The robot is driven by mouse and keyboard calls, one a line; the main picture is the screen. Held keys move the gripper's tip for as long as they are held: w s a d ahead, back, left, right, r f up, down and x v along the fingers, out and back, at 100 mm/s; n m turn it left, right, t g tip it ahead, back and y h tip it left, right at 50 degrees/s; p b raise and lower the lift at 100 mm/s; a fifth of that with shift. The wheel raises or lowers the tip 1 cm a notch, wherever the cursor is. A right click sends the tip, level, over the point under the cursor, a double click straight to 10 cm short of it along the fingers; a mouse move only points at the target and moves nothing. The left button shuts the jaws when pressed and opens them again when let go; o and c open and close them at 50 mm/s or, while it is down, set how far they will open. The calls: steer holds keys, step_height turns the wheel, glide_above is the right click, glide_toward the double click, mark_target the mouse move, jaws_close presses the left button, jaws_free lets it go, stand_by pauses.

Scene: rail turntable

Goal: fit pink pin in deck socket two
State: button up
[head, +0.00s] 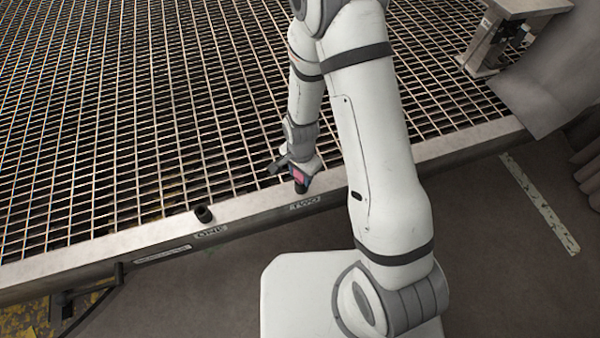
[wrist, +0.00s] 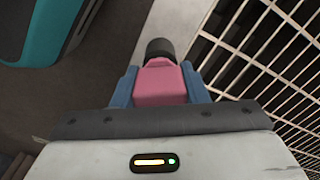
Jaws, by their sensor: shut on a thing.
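My gripper (wrist: 160,88) is shut on the pink pin (wrist: 160,80); its blue fingers press on both sides of the pink body in the wrist view. A dark round piece (wrist: 160,47) shows just beyond the pin; I cannot tell whether it is the socket or part of the pin. In the head view my gripper (head: 300,180) is at the deck edge, just above the label TWO (head: 305,202), with a bit of pink showing. Socket two itself is hidden or too small to tell apart from the gripper.
A dark socket (head: 204,214) stands on the deck rim above the label ONE (head: 210,232). The grated deck (head: 130,110) fills the upper left. A metal bracket (head: 490,40) stands at the upper right. The floor (head: 500,250) in front of the rim is mostly bare.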

steer(key=shift+f+b, duration=0.55)
steer(key=shift+f, duration=0.25)
steer(key=o, duration=1.2)
steer(key=shift+c, duration=0.2)
step_height(320, 180, up, 8)
steer(key=p, duration=0.2)
steer(key=shift+f+p, duration=0.1)
steer(key=shift+p, duration=0.3)
